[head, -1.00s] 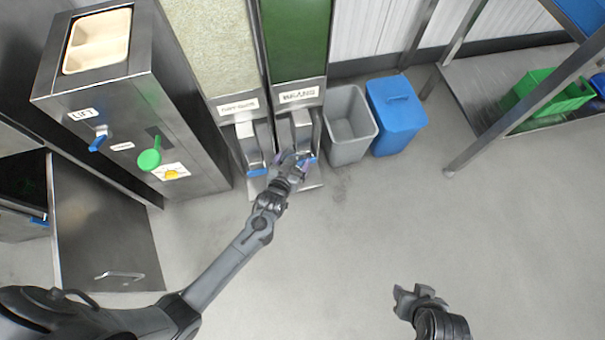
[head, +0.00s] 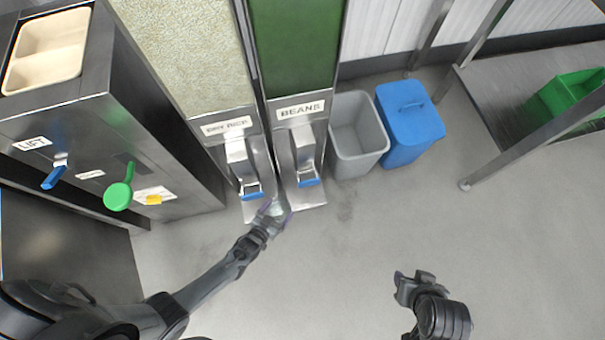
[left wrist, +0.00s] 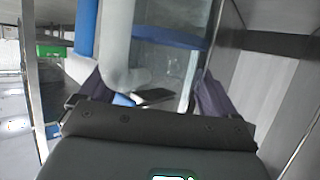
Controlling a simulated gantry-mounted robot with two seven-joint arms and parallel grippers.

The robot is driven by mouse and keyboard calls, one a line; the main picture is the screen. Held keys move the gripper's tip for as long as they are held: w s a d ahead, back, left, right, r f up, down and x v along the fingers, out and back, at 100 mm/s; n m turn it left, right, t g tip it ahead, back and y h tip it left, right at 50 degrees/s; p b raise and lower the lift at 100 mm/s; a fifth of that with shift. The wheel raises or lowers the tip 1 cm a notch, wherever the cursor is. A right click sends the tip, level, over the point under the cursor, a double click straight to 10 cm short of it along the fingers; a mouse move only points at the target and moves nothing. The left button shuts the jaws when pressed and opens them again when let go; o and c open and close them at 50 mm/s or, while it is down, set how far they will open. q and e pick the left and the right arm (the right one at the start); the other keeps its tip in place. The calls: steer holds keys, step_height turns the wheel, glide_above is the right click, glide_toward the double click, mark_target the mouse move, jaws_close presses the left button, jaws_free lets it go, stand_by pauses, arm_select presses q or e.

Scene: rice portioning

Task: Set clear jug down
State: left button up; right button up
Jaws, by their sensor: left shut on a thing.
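My left gripper (head: 271,212) is in front of the bases of the two dispensers, between the rice and beans spouts. It is shut on the clear jug, which is hard to make out in the head view. In the left wrist view, the jug's see-through wall (left wrist: 172,62) shows between the two dark fingers (left wrist: 152,92). Its base and contents cannot be told. My right gripper (head: 415,286) is over bare floor at the lower right, its fingers apart and empty.
The dry rice dispenser (head: 228,126) and beans dispenser (head: 300,110) have blue-tipped levers. A grey bin (head: 358,150) and a blue lidded bin (head: 410,125) stand to their right. A steel lift cabinet (head: 90,120) is at left. The floor (head: 340,250) in front is clear.

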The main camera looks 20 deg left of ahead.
arm_select(q)
steer(key=shift+w+d+f+b, duration=0.2)
steer(key=shift+w+b, duration=0.15)
steer(key=shift+w, duration=0.15)
steer(key=shift+w+d+f+b, duration=0.1)
steer(key=shift+w+d+b, duration=0.15)
steer(key=shift+w, duration=0.2)
steer(key=w+d+b, duration=0.1)
steer(key=w+b, duration=0.5)
steer(key=w, duration=0.7)
steer(key=shift+w+d, duration=0.35)
steer(key=shift+w, duration=0.05)
steer(key=shift+w+r+b, duration=0.15)
steer(key=shift+w+b, duration=0.3)
steer(key=shift+w, duration=0.2)
step_height(320, 180, down, 4)
steer(key=b, duration=0.3)
steer(key=shift+r, duration=0.35)
arm_select(e)
step_height(320, 180, down, 12)
steer(key=s, duration=0.1)
steer(key=shift+s+d, duration=0.15)
steer(key=shift+d, duration=0.05)
steer(key=shift+d, duration=0.1)
arm_select(q)
steer(key=o, duration=1.1)
steer(key=shift+f, duration=0.2)
